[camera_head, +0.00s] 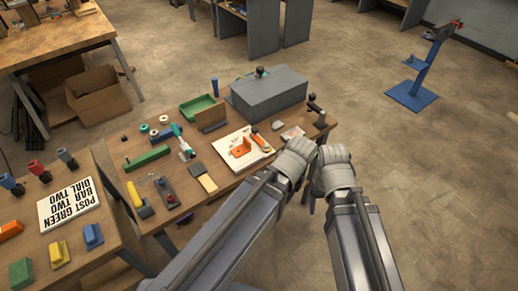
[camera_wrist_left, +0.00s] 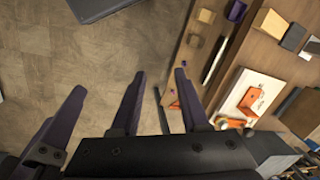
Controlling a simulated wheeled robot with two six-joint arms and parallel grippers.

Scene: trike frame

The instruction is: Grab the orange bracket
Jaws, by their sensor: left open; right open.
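The orange bracket (camera_head: 240,148) lies on a white board (camera_head: 236,160) on the workbench; the bracket also shows in the left wrist view (camera_wrist_left: 250,100), right of my left fingers. My left gripper (camera_wrist_left: 160,76) is open and empty, its two dark fingers apart above the floor beside the bench edge. In the head view its wrist (camera_head: 294,162) is right of the bracket and its fingers are hidden. My right gripper (camera_head: 324,188) is beside the left one, open, its fingers mostly hidden by its wrist. Neither gripper touches the bracket.
An orange-handled tool (camera_head: 261,142) lies close right of the bracket. A grey box (camera_head: 268,96) and a green tray (camera_head: 202,108) stand behind it. The floor right of the bench is clear up to a blue stand (camera_head: 411,96).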

